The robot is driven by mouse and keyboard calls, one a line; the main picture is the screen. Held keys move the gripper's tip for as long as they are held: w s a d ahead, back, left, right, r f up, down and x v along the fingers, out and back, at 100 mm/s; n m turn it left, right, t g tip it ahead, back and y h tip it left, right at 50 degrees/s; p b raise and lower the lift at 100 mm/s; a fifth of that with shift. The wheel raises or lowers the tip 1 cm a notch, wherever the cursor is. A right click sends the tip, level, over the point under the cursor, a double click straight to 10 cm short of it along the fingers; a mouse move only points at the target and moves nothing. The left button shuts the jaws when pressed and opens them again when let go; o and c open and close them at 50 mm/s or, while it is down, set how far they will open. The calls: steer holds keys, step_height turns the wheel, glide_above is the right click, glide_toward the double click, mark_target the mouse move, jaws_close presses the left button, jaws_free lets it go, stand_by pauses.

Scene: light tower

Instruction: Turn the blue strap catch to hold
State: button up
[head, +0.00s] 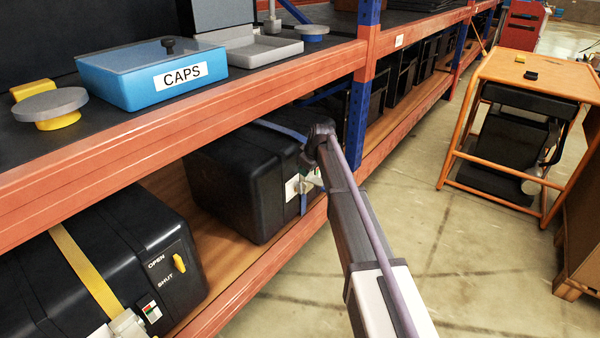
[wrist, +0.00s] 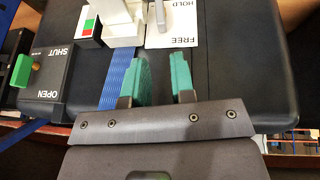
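The blue strap (wrist: 122,72) runs down the face of a black case (wrist: 235,85) in the wrist view. Its white catch (wrist: 124,36) sits at the top, partly cut off by the frame edge. A white card (wrist: 172,25) beside it reads HOLD and FREE, upside down. My gripper (wrist: 167,75) has two teal fingers, apart with nothing between them, just short of the card and catch. In the head view the blue strap (head: 281,130) crosses the case (head: 235,185) on the lower shelf, and my arm hides much of the catch area.
A red and green indicator (wrist: 89,27) and a black OPEN/SHUT box with a green knob (wrist: 22,70) are left of the catch. A yellow-strapped case (head: 130,240) stands nearer on the shelf. The orange shelf beam (head: 190,130) runs above.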

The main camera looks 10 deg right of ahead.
mark_target(300, 183)
steer(key=b+x, duration=0.6)
steer(key=x, duration=0.1)
steer(key=b+x, duration=0.4)
steer(key=shift+s+f, duration=0.2)
steer(key=shift+s, duration=0.05)
steer(key=shift+r, duration=0.2)
steer(key=shift+c, duration=0.3)
jaws_close()
